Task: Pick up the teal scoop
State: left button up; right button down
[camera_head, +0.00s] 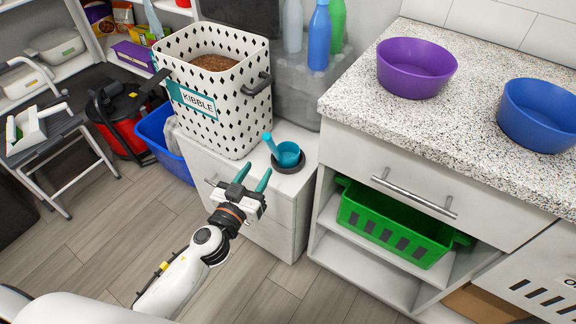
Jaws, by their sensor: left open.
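The teal scoop (289,156) sits in a dark round holder (274,166) on top of a low white cabinet, beside the kibble bin. Its handle sticks up and leans to the left. My left gripper (253,179) is open and empty, just in front of the scoop and to its left in the picture, with its teal-tipped fingers pointing toward the cabinet top. The fingers are apart from the scoop. My right gripper does not show.
The white diamond-patterned kibble bin (214,113) stands close behind the scoop. A speckled counter (470,130) rises to the right, with a purple bowl (414,70) and a blue bowl (540,112). A green basket (400,222) sits on the shelf below.

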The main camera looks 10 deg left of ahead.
aim_at(271, 150)
pick_arm(q)
jog(key=w, duration=0.3)
jog(key=w+d+p, duration=0.1)
jog(key=w, duration=0.6)
jog(key=shift+w+d+r, duration=0.15)
jog(key=shift+w+d, duration=0.15)
jog(key=shift+d, duration=0.1)
jog(key=shift+w, duration=0.4)
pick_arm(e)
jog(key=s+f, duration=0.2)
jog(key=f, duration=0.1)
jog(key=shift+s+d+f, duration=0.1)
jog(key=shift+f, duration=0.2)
pick_arm(q)
grip_shut()
